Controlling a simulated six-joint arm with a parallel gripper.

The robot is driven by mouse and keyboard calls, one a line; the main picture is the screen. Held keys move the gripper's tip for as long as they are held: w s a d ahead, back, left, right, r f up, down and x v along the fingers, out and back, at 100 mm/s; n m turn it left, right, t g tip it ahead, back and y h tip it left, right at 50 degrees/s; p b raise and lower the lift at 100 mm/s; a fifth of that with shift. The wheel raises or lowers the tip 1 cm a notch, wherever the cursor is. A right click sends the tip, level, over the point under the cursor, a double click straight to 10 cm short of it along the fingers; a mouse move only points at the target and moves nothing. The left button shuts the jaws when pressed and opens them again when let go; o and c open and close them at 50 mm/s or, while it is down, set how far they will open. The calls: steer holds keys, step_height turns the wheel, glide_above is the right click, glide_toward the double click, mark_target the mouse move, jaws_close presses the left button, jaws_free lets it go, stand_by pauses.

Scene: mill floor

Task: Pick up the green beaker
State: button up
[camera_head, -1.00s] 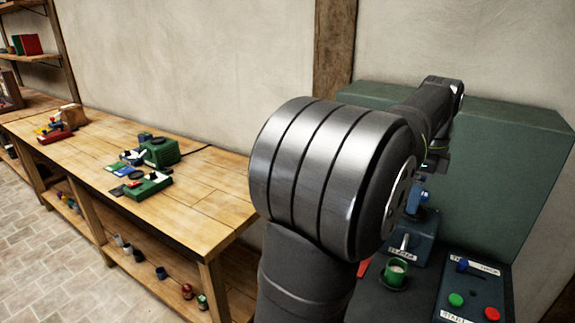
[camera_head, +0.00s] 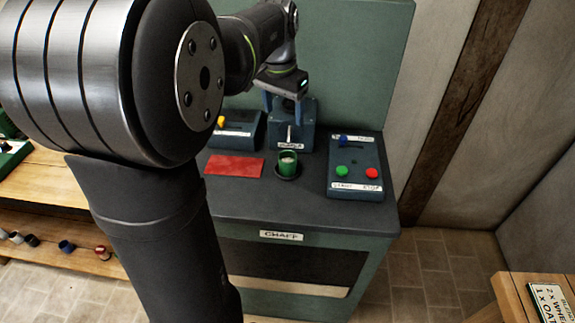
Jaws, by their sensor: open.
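The green beaker (camera_head: 287,165) stands upright on a small dark round base on the dark bench top, with something pale inside it. My gripper (camera_head: 283,103) is open and hangs behind and above the beaker, in front of a blue-grey device. The gripper is apart from the beaker. Its fingertips are small and partly hard to tell from the device behind them.
A red mat (camera_head: 234,166) lies left of the beaker. A control box (camera_head: 355,180) with green and red buttons stands to the right. A blue-grey device (camera_head: 299,135) with a lever stands behind. A box with a yellow knob (camera_head: 236,130) is at back left.

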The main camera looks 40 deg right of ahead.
mark_target(288, 158)
steer(key=shift+n, duration=0.5)
steer(key=f, duration=0.6)
steer(key=d+f, duration=0.1)
steer(key=f, duration=0.5)
steer(key=d+f, duration=0.1)
steer(key=f, duration=0.4)
steer(key=shift+w+f, duration=0.4)
steer(key=c, duration=1.1)
steer(key=shift+c, duration=0.2)
steer(key=shift+r, duration=0.15)
